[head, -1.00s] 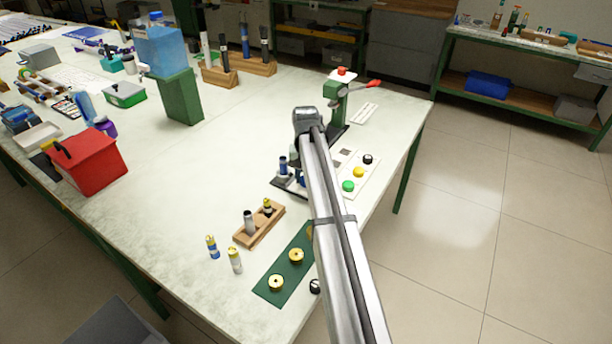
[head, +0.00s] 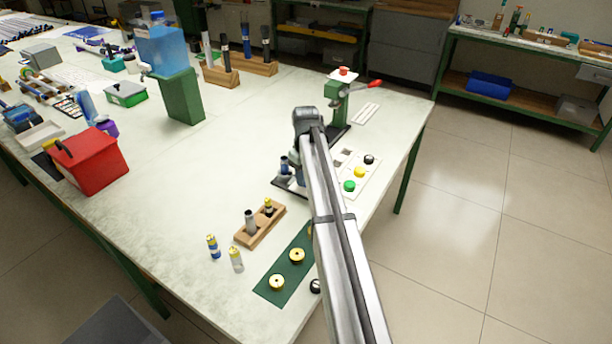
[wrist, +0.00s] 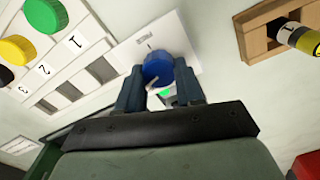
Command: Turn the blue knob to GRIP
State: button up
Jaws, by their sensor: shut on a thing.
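In the head view my arm covers the knob. The lettering on the plate is too small to read, so I cannot tell which setting the knob points at.
A panel with a green button (wrist: 46,14) and a yellow button (wrist: 17,50) lies beside the knob plate. A wooden block (head: 260,226) with upright rods stands nearby. A green mat (head: 277,289) with brass discs lies at the table's front edge. The table's middle is clear.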

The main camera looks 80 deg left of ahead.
dwell(0.3)
jog(key=o, duration=1)
jog(key=shift+o, duration=0.2)
notch_tip(320, 180, up, 14)
jog(key=shift+f, duration=0.15)
dwell(0.5)
